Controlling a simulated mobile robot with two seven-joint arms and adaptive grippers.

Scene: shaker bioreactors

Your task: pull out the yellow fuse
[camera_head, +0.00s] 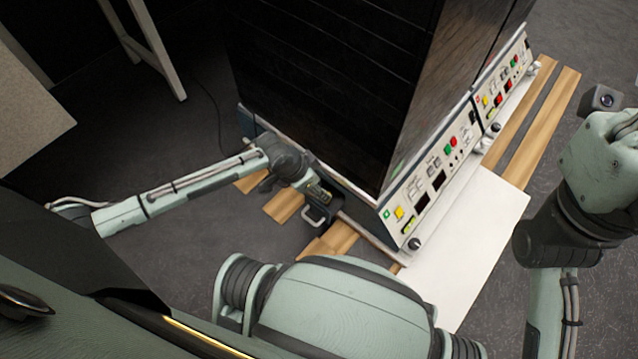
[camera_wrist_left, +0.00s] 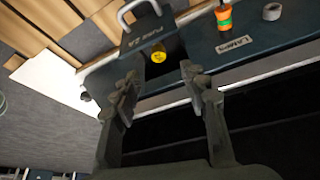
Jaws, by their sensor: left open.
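The yellow fuse (camera_wrist_left: 158,56) is a small round yellow piece in the left wrist view, in a dark recess of the machine's side. Beside it a dark flap or drawer front with a pale metal handle (camera_wrist_left: 141,10) stands out, with lettering that seems to read FUSE. My left gripper (camera_wrist_left: 160,82) is open and empty, with one finger on each side below the fuse, apart from it. In the head view my left gripper (camera_head: 312,190) is at the lower corner of the black machine (camera_head: 335,90); the fuse is hidden there. My right gripper is out of view.
An orange and green piece (camera_wrist_left: 224,18) and a grey ring (camera_wrist_left: 271,11) sit past the LAMPS label (camera_wrist_left: 233,45). Control panels (camera_head: 430,180) with buttons line the machine's front. A white sheet (camera_head: 475,245) and wooden strips (camera_head: 553,105) lie on the grey floor.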

